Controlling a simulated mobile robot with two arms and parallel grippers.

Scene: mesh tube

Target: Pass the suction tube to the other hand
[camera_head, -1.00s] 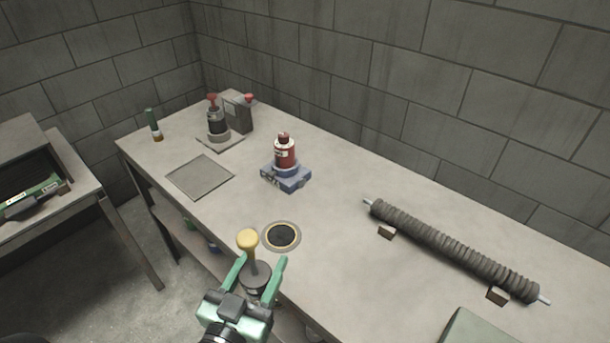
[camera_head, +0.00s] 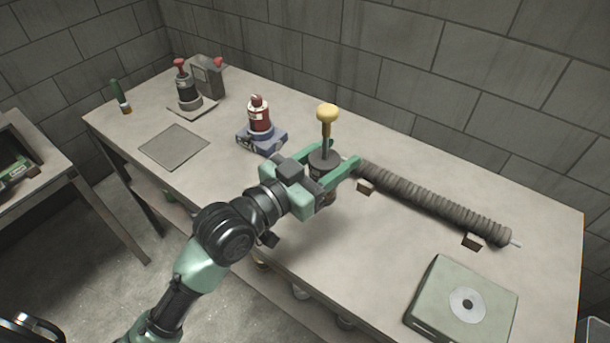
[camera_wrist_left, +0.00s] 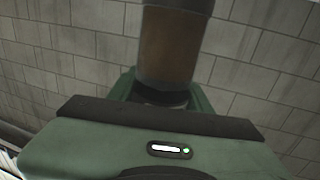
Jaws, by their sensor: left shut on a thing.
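My left gripper (camera_head: 338,158) is shut on an upright tool, seemingly the suction tube (camera_head: 325,135), with a yellow knob, a thin stem and a dark round base. In the left wrist view, a brown and dark cylinder, part of the held tool (camera_wrist_left: 172,45), stands close above the green gripper body. The ribbed grey mesh tube (camera_head: 430,197) lies on small blocks just right of the gripper. My right gripper is not in view.
On the workbench (camera_head: 400,262) a red bottle on a blue base (camera_head: 260,125), a red-knobbed device (camera_head: 187,88) and a flat plate (camera_head: 174,146) stand to the left. A green box with a disc (camera_head: 463,301) lies front right. Bare bench lies between box and tube.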

